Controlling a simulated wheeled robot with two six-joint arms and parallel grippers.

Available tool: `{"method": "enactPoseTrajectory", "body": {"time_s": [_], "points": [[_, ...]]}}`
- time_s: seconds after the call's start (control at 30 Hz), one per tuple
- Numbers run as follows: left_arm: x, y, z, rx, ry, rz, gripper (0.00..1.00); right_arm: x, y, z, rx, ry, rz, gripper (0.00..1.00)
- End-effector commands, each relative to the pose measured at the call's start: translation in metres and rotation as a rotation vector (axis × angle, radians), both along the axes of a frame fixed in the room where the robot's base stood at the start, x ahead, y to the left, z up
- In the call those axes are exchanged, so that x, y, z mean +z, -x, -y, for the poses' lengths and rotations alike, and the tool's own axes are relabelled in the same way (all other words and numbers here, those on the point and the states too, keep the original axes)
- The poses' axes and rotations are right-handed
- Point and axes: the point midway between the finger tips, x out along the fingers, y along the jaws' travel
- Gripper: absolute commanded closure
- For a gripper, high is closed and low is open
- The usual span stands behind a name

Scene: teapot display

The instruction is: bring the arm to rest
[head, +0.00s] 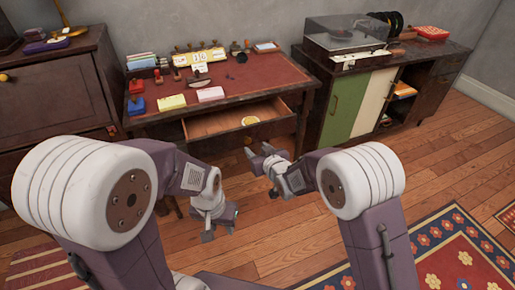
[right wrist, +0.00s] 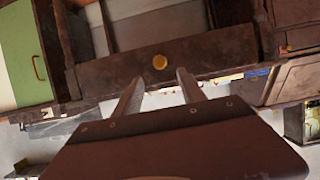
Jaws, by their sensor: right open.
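My right gripper (head: 261,158) is in front of the desk's pulled-out drawer (head: 212,124), low over the floor. Its two fingers are apart with nothing between them. In the right wrist view the open right gripper (right wrist: 160,82) points towards the drawer front (right wrist: 215,50) and its round brass knob (right wrist: 160,62); the fingers appear clear of the knob. My left gripper (head: 220,230) hangs pointing down at the lower middle of the head view. Nothing is visible in it, and its finger gap is too unclear to judge.
The red-topped desk (head: 240,88) holds stamps, cards and a calendar. A round yellow thing (head: 250,121) lies in the drawer. A cabinet (head: 345,105) with a turntable (head: 345,38) stands right; a dark bureau (head: 50,100) stands left. Wooden floor (head: 440,150) is open between desk and patterned rug (head: 465,255).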

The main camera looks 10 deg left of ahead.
Motion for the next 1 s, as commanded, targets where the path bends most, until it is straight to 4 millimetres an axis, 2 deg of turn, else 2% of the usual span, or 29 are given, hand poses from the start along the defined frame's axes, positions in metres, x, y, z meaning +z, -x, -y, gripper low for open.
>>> {"method": "enactPoseTrajectory", "body": {"time_s": [0.37,0.47,0.57,0.63,0.67,0.7,0.77,0.8,0.83,0.9,1.0], "points": [[0.000,0.000,0.000,0.000,0.000,0.000,0.64,0.000,0.000,0.000,0.000,0.000,0.000,0.52],[0.000,0.000,0.000,0.000,0.000,0.000,0.64,0.002,-0.007,0.011,-0.023,-0.002,0.003,0.52],[0.000,0.000,0.000,0.000,0.000,0.000,0.64,0.039,-0.032,0.048,-0.099,-0.032,0.055,0.52],[0.000,0.000,0.000,0.000,0.000,0.000,0.64,0.073,-0.046,0.099,-0.191,-0.050,0.095,0.52],[0.000,0.000,0.000,0.000,0.000,0.000,0.64,0.082,-0.046,0.128,-0.241,-0.045,0.088,0.52],[0.000,0.000,0.000,0.000,0.000,0.000,0.64,0.085,-0.039,0.166,-0.307,-0.025,0.049,0.52],[0.000,0.000,0.000,0.000,0.000,0.000,0.64,0.075,-0.017,0.218,-0.398,0.017,-0.057,0.52],[0.000,0.000,0.000,0.000,0.000,0.000,0.64,0.062,0.005,0.245,-0.448,0.044,-0.143,0.52],[0.000,0.000,0.000,0.000,0.000,0.000,0.64,0.051,0.022,0.262,-0.480,0.063,-0.209,0.52],[0.000,0.000,0.000,0.000,0.000,0.000,0.64,0.026,0.064,0.288,-0.533,0.105,-0.361,0.52],[0.000,0.000,0.000,0.000,0.000,0.000,0.64,-0.005,0.122,0.305,-0.570,0.152,-0.559,0.52]]}}
